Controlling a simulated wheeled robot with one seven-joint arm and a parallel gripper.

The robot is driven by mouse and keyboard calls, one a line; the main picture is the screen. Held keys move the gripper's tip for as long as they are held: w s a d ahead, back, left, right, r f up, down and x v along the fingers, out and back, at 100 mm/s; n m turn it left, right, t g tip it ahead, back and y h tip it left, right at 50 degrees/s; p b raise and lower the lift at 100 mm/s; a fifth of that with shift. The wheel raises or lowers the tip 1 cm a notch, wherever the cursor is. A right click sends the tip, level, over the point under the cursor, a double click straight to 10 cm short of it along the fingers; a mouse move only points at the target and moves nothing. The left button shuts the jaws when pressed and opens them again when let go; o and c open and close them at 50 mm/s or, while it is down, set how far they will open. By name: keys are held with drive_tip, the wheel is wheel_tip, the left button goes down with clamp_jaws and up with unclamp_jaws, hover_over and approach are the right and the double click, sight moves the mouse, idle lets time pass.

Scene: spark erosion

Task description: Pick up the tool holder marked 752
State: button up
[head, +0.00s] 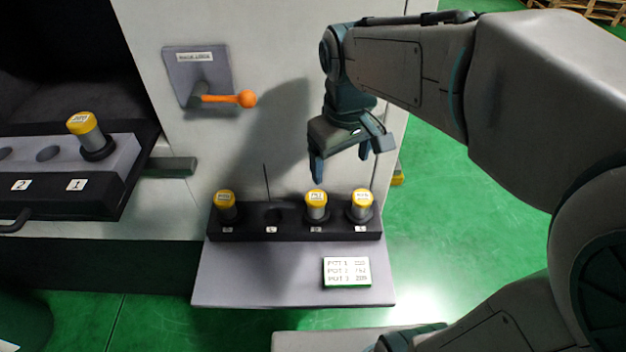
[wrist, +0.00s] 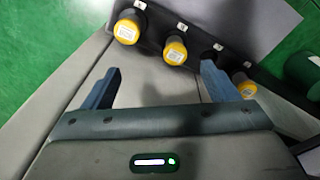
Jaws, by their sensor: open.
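Three tool holders with yellow caps stand upright in a dark rack (head: 290,232): a left one (head: 225,199), a middle one (head: 316,199) and a right one (head: 361,200). The slot second from left is empty. The cap marks are too small to read surely, so I cannot tell which is 752. The wrist view shows the right holder (wrist: 128,27), middle holder (wrist: 174,50) and left holder (wrist: 243,85). My gripper (head: 340,169) is open and empty above the middle and right holders, apart from them. Its fingers also show in the wrist view (wrist: 160,68).
Another yellow-capped holder (head: 84,124) stands in a numbered machine rack (head: 110,152) at left. An orange-knobbed lever (head: 245,98) sticks out from the machine wall. A white card (head: 347,271) with put-lines lies on the grey shelf (head: 250,280) before the rack.

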sight(312, 197)
drive_tip(key=w+a+f+n+b, duration=0.1)
drive_tip(key=w+a+f+b, duration=0.1)
drive_tip(key=a+f, duration=0.1)
drive_tip(key=w+a+f+n+g, duration=0.1)
drive_tip(key=a+f, duration=0.1)
drive_tip(key=shift+w+f+n+b, duration=0.2)
drive_tip(key=shift+n+b, duration=0.1)
drive_tip(key=shift+b, duration=0.1)
wheel_tip(312, 197, down, 8)
drive_tip(key=shift+r, duration=0.2)
drive_tip(key=f, duration=0.2)
drive_tip(key=d+f, duration=0.1)
drive_tip(key=f, duration=0.1)
drive_tip(key=shift+f+b, duration=0.35)
drive_tip(key=shift+a+f, duration=0.1)
drive_tip(key=shift+f, duration=0.35)
drive_tip(key=c, duration=1.4)
